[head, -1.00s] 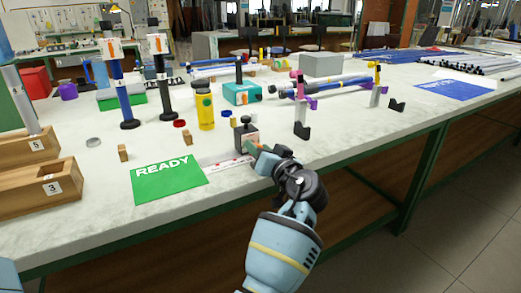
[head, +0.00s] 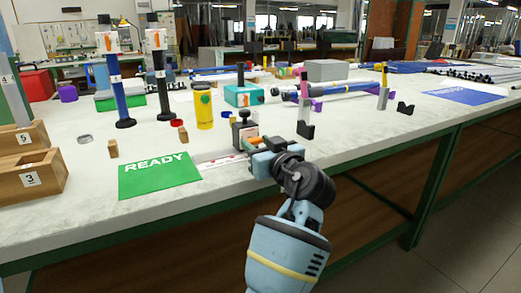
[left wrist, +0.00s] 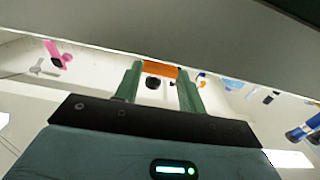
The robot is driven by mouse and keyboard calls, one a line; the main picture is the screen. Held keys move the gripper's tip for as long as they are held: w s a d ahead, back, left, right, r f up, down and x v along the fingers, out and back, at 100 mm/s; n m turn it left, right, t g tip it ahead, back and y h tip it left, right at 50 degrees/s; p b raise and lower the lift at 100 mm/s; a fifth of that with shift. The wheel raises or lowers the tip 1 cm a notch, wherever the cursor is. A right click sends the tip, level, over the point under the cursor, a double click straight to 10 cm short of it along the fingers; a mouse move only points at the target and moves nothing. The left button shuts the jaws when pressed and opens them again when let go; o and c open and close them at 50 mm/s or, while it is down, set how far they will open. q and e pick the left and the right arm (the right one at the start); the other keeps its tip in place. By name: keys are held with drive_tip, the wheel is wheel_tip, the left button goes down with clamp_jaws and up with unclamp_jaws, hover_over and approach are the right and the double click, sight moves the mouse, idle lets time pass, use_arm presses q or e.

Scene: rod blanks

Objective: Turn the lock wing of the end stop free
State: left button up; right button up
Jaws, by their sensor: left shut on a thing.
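The end stop (head: 243,131) is a small grey block with a black knob on top, standing near the front edge of the bench, right of the green READY mat. Its orange lock wing (head: 253,140) shows at the block's right side, and also in the left wrist view (left wrist: 160,70). My left gripper (head: 260,146) reaches it from the front right. In the left wrist view its two green fingers (left wrist: 159,76) are shut on the orange wing, one on each side. The fingers partly hide the wing in the head view. My right gripper is not in view.
The green READY mat (head: 160,175) lies to the left. A yellow bottle (head: 204,110) and a teal box (head: 243,95) stand behind the stop. A black-based post (head: 305,130) stands to its right. The bench front between the stop and the blue mat (head: 466,95) is mostly clear.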

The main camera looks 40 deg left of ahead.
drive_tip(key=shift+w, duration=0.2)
use_arm(q)
drive_tip(key=o, duration=1)
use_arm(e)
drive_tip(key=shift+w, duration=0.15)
use_arm(q)
drive_tip(key=shift+d, duration=0.1)
drive_tip(key=v, duration=0.7)
drive_tip(key=shift+s+d+p, duration=0.15)
drive_tip(key=shift+d+p, duration=0.15)
drive_tip(key=shift+p, duration=0.05)
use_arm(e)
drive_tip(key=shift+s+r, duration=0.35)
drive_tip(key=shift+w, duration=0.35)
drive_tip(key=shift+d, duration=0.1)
